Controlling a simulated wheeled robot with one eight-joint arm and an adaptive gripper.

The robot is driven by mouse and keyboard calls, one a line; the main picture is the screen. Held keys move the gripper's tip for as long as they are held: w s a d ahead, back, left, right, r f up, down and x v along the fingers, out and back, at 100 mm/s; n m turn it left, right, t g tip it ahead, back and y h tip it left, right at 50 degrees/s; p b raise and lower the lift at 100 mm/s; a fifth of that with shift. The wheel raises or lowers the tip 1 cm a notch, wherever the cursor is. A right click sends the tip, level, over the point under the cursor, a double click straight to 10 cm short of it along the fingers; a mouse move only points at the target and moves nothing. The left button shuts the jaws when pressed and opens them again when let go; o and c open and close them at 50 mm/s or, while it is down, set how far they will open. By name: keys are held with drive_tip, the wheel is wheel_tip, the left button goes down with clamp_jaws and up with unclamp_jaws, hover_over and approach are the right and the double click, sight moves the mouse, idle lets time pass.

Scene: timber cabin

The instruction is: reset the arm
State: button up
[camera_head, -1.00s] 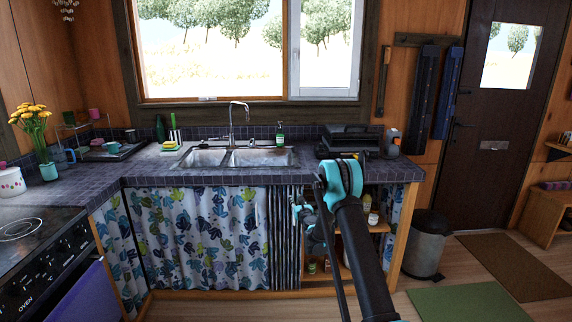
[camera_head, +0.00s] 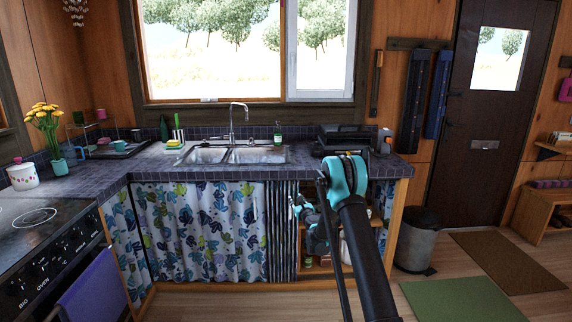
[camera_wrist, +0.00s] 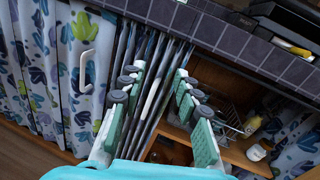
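My arm rises from the bottom of the head view, its teal elbow in front of the counter's right end. My gripper (camera_head: 312,228) is partly hidden behind the arm there, in front of the counter's open shelf. In the wrist view my gripper (camera_wrist: 160,74) shows two green-padded fingers, spread apart with nothing between them. Beyond them hangs a dark striped curtain (camera_wrist: 152,95), beside the shelf opening. I see no contact with the curtain, but the exact gap is unclear.
The tiled counter (camera_head: 150,170) with sink (camera_head: 240,155) stands ahead. The open shelf (camera_wrist: 235,158) holds a wire rack and small containers. A stove (camera_head: 45,235) is at left, a bin (camera_head: 416,243) at right. Floor with mats (camera_head: 462,300) is clear at right.

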drive_tip(key=s+a+r+n+g+y, duration=0.1)
drive_tip(key=s+r+n+g+y, duration=0.1)
drive_tip(key=s+r+n, duration=0.7)
drive_tip(key=s+r+n+g, duration=0.35)
drive_tip(key=s+n, duration=0.55)
drive_tip(key=s, duration=0.6)
drive_tip(key=s+d+f+n+g+h, duration=0.2)
drive_tip(key=s+d+f+n, duration=0.1)
drive_tip(key=s, duration=1)
drive_tip(key=s+d+f+n+g+h, duration=0.2)
drive_tip(key=s+d+n, duration=0.4)
drive_tip(key=s, duration=0.7)
drive_tip(key=s+d+f+n+g+h, duration=0.3)
drive_tip(key=s+d+f+n, duration=0.1)
drive_tip(key=s, duration=0.9)
drive_tip(key=shift+d+f+n, duration=0.3)
drive_tip(key=shift+d+f, duration=0.6)
drive_tip(key=shift+d, duration=0.2)
drive_tip(key=shift+g, duration=0.25)
